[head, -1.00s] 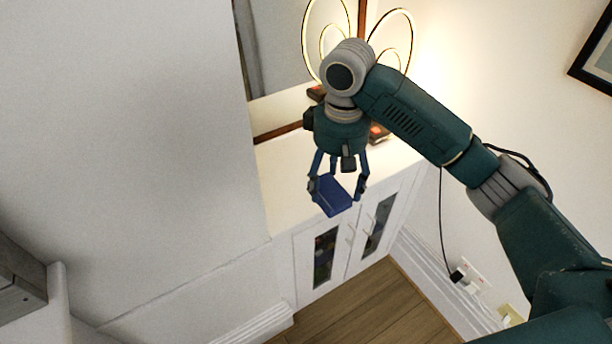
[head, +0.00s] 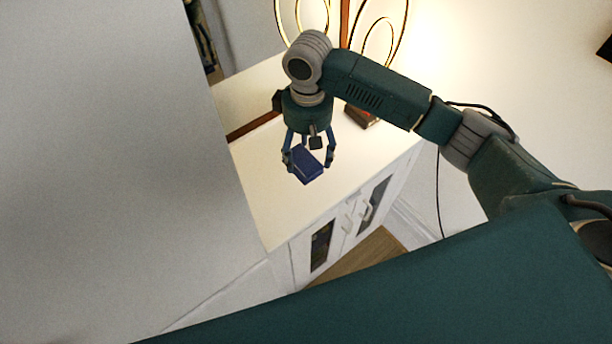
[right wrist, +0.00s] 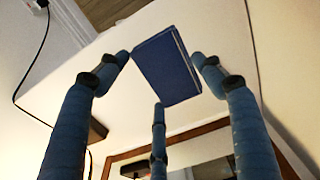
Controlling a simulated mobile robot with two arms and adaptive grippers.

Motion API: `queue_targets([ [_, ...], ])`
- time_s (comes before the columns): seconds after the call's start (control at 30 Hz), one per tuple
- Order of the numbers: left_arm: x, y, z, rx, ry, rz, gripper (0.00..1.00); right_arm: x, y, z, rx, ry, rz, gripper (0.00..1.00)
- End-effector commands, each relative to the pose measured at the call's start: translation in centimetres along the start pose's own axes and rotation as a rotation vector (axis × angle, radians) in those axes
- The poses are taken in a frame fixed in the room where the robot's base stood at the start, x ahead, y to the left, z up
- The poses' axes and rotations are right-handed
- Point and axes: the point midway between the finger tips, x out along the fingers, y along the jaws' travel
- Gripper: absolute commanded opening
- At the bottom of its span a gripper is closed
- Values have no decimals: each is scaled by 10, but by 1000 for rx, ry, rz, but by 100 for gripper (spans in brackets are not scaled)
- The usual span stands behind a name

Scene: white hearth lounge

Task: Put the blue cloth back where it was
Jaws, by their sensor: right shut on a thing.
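The gap between cloth and cabinet top is hard to judge. My left gripper is not in view.
A lit lamp with looped tubes (head: 380,45) stands at the back of the cabinet, with a dark brown block (head: 360,116) near it. A pale wall (head: 100,150) fills the left. The cabinet top's front part is clear. Glass doors (head: 374,199) are below.

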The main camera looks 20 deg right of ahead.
Motion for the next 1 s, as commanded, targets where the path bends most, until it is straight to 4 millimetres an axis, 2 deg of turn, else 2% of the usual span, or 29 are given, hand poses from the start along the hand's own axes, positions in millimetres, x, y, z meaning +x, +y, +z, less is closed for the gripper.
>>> queue_targets([
  [0.1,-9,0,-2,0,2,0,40,30,0,2,0,-6,0,46],
  [0.3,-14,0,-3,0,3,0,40,67,0,0,-1,-2,-1,46],
  [0.47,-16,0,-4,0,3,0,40,80,0,0,-1,-2,0,46],
  [0.7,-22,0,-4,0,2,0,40,113,0,0,-1,-2,0,46],
  [0.97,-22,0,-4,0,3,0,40,118,0,0,-2,1,0,46],
  [1.0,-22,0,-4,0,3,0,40,118,0,0,-2,0,0,73],
])
